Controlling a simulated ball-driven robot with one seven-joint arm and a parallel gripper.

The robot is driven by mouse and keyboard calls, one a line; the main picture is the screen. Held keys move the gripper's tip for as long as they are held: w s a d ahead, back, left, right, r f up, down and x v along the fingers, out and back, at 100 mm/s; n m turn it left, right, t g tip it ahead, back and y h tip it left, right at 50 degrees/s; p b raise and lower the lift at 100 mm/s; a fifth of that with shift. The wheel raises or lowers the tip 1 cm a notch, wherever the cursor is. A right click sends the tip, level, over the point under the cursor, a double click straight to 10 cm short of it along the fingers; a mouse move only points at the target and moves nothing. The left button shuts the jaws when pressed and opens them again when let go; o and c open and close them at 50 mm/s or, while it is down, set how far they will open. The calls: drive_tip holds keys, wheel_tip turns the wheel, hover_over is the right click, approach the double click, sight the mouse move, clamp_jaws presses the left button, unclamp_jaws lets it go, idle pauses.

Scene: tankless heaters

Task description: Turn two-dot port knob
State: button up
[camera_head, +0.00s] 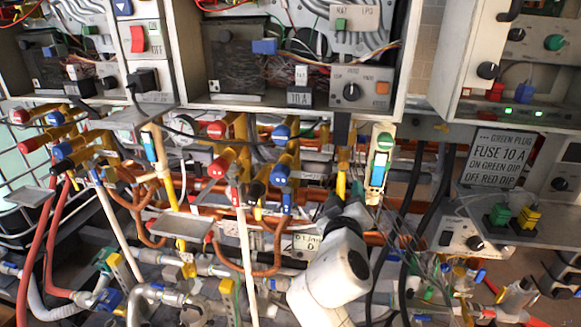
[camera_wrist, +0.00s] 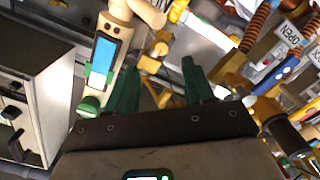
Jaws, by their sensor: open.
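A white fitting (camera_head: 380,160) with a light-blue panel and a green knob (camera_head: 384,141) stands upright right of centre in the head view. In the wrist view a similar fitting (camera_wrist: 103,62) shows small dark marks above its blue panel, and a green knob (camera_wrist: 88,106) at its lower end. I cannot tell for sure which knob is the two-dot one. My gripper (camera_wrist: 160,85) is open, with two dark green fingers and nothing seen between them but background pipes. The fitting is beside the left finger. In the head view my gripper (camera_head: 342,208) is below and left of the fitting, partly hidden.
Red and blue valve handles on brass pipes (camera_head: 236,150) crowd the left and middle. Heater cabinets (camera_head: 290,60) hang above. Little free room shows around my gripper.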

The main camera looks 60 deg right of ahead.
sight(343, 166)
drive_tip(key=p+x, duration=0.1)
drive_tip(key=x, duration=0.6)
drive_tip(key=r+p+x, duration=0.1)
drive_tip(key=x, duration=0.2)
drive_tip(key=shift+w+d+r+p, duration=0.1)
drive_tip(key=shift+w+d+p, duration=0.15)
drive_tip(key=shift+w, duration=0.3)
clamp_jaws()
